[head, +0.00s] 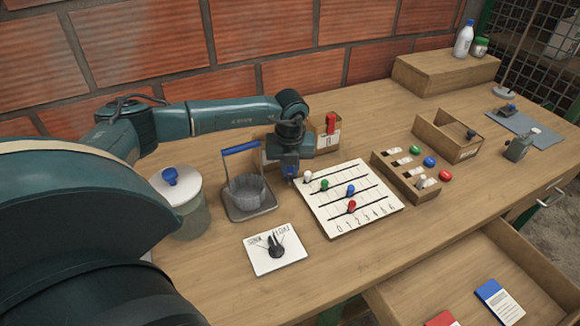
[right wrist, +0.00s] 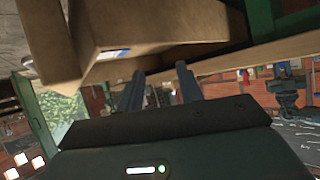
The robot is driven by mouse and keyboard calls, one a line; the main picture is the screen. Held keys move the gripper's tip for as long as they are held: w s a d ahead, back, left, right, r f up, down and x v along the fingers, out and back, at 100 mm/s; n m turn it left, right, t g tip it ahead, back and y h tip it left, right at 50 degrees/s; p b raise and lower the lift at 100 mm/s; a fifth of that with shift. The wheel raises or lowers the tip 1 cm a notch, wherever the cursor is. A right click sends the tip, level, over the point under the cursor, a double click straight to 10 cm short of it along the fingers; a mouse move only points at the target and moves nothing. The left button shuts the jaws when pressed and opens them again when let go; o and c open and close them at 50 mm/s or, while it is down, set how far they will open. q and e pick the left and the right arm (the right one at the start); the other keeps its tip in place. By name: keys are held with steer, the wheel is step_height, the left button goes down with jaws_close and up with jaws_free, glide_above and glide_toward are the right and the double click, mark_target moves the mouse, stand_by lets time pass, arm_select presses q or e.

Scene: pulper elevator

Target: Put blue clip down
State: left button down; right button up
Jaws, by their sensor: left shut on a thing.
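My left gripper (head: 289,178) points down just left of the white slider board (head: 372,212). It is shut on a small blue thing, which I take for the blue clip (head: 290,170); the gripper mostly hides it. The held thing is close above the table, and I cannot tell whether it touches. My right gripper (right wrist: 158,82) shows in the right wrist view with its two fingers apart and nothing seen between them. It is not in the head view.
A basket with a blue handle (head: 241,149) and a lidded jar (head: 187,219) stand left of the gripper. A dial card (head: 275,249) lies in front. A slotted wooden block (head: 404,175) and an open box (head: 447,135) are to the right. An open drawer (head: 480,265) juts out in front.

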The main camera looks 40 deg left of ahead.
arm_select(q)
steer(key=shift+f, duration=0.1)
steer(key=c, duration=1.8)
jaws_free()
steer(key=shift+o, duration=0.6)
